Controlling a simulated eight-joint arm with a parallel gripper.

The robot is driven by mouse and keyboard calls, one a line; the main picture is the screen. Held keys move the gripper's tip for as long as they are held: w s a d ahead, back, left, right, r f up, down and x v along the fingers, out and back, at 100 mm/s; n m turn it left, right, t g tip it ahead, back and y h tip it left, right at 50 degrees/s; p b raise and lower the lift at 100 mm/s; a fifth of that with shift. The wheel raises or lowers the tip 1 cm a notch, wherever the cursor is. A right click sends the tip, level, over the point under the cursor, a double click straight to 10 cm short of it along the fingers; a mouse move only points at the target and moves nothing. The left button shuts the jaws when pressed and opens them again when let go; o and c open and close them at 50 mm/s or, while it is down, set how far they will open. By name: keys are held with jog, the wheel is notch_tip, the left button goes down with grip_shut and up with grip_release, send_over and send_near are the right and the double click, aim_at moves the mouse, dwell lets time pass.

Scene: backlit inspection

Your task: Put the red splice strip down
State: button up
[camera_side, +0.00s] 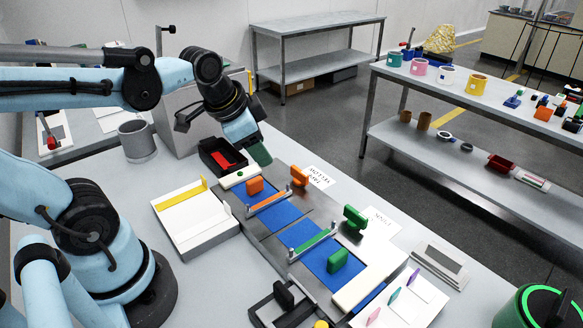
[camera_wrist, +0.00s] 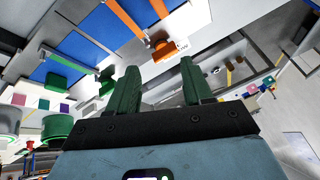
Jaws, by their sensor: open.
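The red splice strip (camera_side: 229,164) lies in a small black tray (camera_side: 208,150) near the back of the table in the side view. My gripper (camera_side: 260,156) is just right of the tray and appears apart from the strip. Its green fingers are spread with nothing between them in the wrist view (camera_wrist: 160,80). I cannot make out the red strip in the wrist view.
A blue-surfaced fixture (camera_side: 285,213) with orange and green bars and blocks stands in front of my gripper. A white tray (camera_side: 205,238) with a yellow bar lies left of it. A grey mug (camera_side: 137,142) and a grey box (camera_side: 180,122) stand behind.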

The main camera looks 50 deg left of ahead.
jog(key=d+n, duration=0.1)
jog(key=s+d+n+t, duration=0.1)
jog(key=d+n, duration=0.2)
jog(key=shift+s+f+t+h, duration=0.15)
jog(key=shift+f+t+h, duration=0.15)
jog(key=shift+f+t, duration=0.1)
